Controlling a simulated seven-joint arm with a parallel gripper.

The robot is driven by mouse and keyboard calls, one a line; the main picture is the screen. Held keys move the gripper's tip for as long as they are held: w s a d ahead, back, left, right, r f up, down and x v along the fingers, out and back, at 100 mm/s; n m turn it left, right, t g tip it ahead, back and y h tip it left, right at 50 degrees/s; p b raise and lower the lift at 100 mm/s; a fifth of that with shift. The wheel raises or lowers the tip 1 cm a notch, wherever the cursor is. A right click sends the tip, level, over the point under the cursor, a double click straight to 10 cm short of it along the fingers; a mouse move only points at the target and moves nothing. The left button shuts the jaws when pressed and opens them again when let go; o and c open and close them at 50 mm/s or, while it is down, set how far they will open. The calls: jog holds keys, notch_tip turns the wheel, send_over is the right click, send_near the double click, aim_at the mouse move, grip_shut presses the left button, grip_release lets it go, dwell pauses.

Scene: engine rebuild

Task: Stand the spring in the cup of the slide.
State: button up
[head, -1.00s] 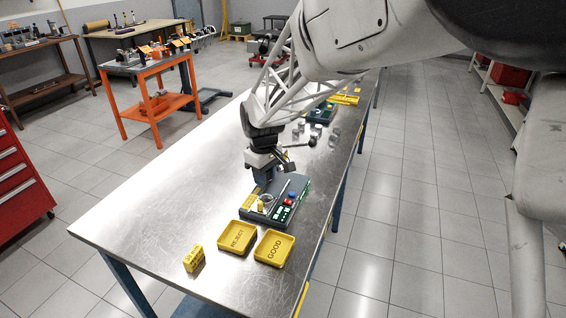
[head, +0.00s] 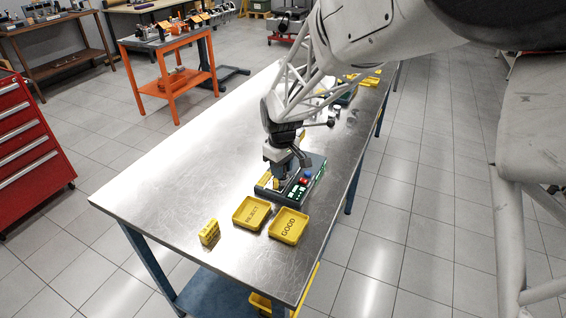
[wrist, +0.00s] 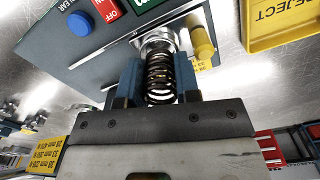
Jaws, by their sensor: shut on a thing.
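A dark coil spring (wrist: 160,76) is held between the two blue fingers of my gripper (wrist: 159,82) in the wrist view. The spring looks roughly in line with the round metal cup of the slide (wrist: 157,36), and its far end overlaps the cup in the picture. I cannot tell whether it is seated inside or just in front. In the head view my gripper (head: 280,184) is low over the tester (head: 314,181), a dark box with a green panel. There the spring and cup are mostly hidden by the gripper.
A yellow-tipped handle (wrist: 201,40) stands close beside the cup. The tester carries a blue button (wrist: 79,24) and red switch (wrist: 106,9). Yellow REJECT (head: 236,222) and GOOD (head: 276,236) trays and a yellow block (head: 209,232) lie in front. The table's left side is clear.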

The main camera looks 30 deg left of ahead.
jog(key=shift+f, duration=0.4)
jog(key=shift+f, duration=0.1)
jog(key=o, duration=1)
notch_tip(320, 180, up, 8)
jog(key=shift+f, duration=0.1)
dwell(0.9)
